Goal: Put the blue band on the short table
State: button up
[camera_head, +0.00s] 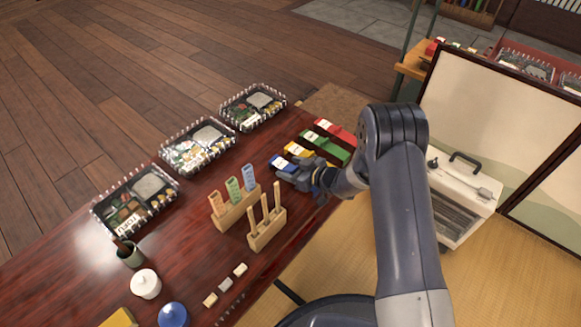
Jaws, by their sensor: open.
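The blue band (281,162) lies on the glossy dark red table (170,232), at the near end of a row with a yellow band (297,150), a green band (327,146) and a red band (337,132). My gripper (284,173) is open at the blue band's near side, low over the table. The gripper body hides part of the band, and I cannot tell whether the fingers touch it. A light wooden table (411,68) shows in part at the upper right, behind a folding screen; I cannot tell whether it is the short table.
Several clear-lidded lunch boxes (198,147) line the table's far edge. Wooden stands (267,233) with upright tags and sticks are left of my gripper. A white jar (145,284) stands at the lower left. The screen (483,100) and a white case (462,200) are at right.

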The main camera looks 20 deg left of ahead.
jog(key=p+v, duration=0.3)
jog(key=v, duration=0.7)
jog(key=shift+d+r, duration=0.1)
jog(key=shift+d, duration=0.05)
jog(key=shift+s+d+r, duration=0.15)
jog(key=shift+s+d, duration=0.2)
jog(key=shift+d, duration=0.2)
